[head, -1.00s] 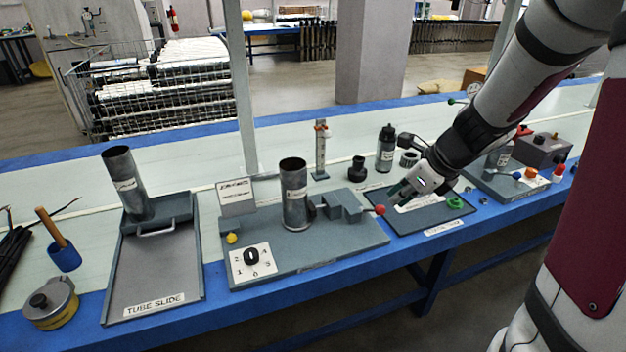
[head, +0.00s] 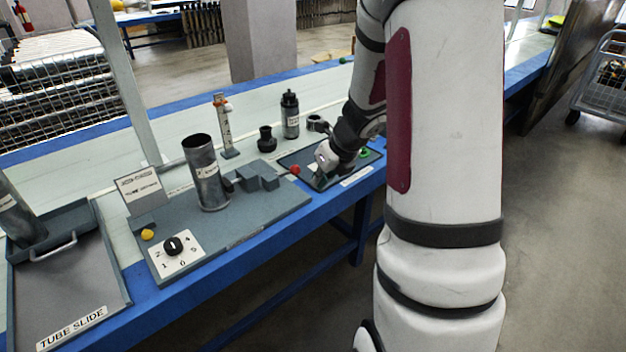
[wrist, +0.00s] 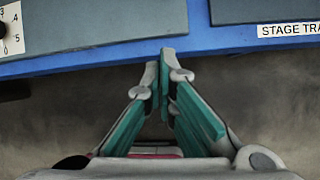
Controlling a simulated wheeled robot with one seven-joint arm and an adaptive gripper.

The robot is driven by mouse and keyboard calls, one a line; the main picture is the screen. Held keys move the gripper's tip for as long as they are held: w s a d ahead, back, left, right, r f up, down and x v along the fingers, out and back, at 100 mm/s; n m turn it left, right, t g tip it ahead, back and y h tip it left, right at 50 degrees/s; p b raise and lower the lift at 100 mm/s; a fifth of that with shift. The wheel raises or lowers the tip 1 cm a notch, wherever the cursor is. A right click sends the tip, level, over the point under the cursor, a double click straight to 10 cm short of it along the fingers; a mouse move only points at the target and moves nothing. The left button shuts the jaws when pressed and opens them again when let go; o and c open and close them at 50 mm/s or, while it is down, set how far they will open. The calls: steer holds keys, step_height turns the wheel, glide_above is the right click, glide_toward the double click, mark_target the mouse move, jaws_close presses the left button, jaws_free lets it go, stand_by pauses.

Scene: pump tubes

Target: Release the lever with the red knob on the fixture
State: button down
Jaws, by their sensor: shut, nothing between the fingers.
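The fixture (head: 225,232) is a grey plate on the bench with an upright metal tube (head: 206,180) and a grey stepped block (head: 258,176). The red knob (head: 295,169) sits at the right end of the lever beside this block. My gripper (head: 318,181) is just right of the red knob over the tray side, with a small gap seen between them. In the wrist view my green-padded fingers (wrist: 165,68) are together and empty, over the blue bench edge. The red knob is not in the wrist view.
A black bottle (head: 290,116) and a dark fitting (head: 266,138) stand behind. A dial card (head: 176,254) is at the fixture's front left. The tube slide (head: 75,285) is far left.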

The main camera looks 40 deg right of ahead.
mark_target(288, 172)
steer(key=w+f+b, duration=0.2)
steer(key=w+f, duration=0.3)
steer(key=shift+w+a+f, duration=0.1)
steer(key=shift+w+f, duration=0.15)
steer(key=shift+w, duration=0.05)
steer(key=shift+w+r, duration=0.5)
steer(key=shift+r+p, duration=0.15)
steer(key=shift+p, duration=0.2)
steer(key=shift+w+r+p, duration=0.15)
steer(key=shift+r+p, duration=0.05)
steer(key=shift+p, duration=0.55)
